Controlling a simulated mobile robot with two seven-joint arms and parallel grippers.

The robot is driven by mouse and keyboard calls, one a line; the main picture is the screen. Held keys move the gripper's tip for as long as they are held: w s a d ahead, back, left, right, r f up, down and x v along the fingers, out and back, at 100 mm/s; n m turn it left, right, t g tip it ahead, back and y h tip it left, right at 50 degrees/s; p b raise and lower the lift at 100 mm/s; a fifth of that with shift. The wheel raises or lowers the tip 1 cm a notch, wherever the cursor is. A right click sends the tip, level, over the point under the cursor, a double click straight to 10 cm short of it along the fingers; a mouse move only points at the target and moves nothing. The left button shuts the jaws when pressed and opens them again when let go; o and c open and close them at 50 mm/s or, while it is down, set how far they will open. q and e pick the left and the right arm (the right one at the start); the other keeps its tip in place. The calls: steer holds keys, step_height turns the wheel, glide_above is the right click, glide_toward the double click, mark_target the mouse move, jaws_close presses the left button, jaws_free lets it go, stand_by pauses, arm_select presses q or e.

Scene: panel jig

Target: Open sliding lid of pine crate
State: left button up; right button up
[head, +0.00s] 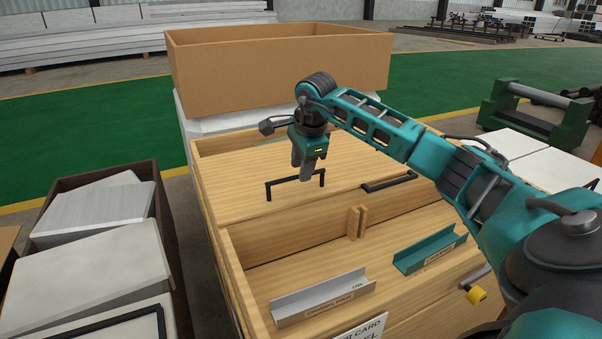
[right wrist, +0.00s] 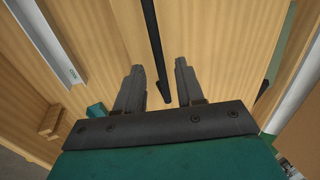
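The pine crate (head: 232,285) stands in front of me, with its flat wooden lid (head: 238,178) across the middle. The lid carries two black bar handles, a left one (head: 296,181) and a right one (head: 390,183). My right gripper (head: 303,176) is above the lid at the left handle, fingers pointing down. In the right wrist view its two fingers (right wrist: 160,85) are apart, with a black handle bar (right wrist: 152,40) showing in line with the gap between them. I cannot tell whether they touch the bar. My left gripper is not in view.
The crate's open front part holds a grey channel (head: 322,297) and a teal channel (head: 430,250), with a small wooden block (head: 355,222) at the dividing wall. A large brown box (head: 280,75) stands behind. A dark bin of pale slabs (head: 95,225) is at left.

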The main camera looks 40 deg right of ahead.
steer(key=shift+w+f, duration=0.2)
steer(key=shift+f, duration=0.35)
jaws_close()
stand_by(1.1)
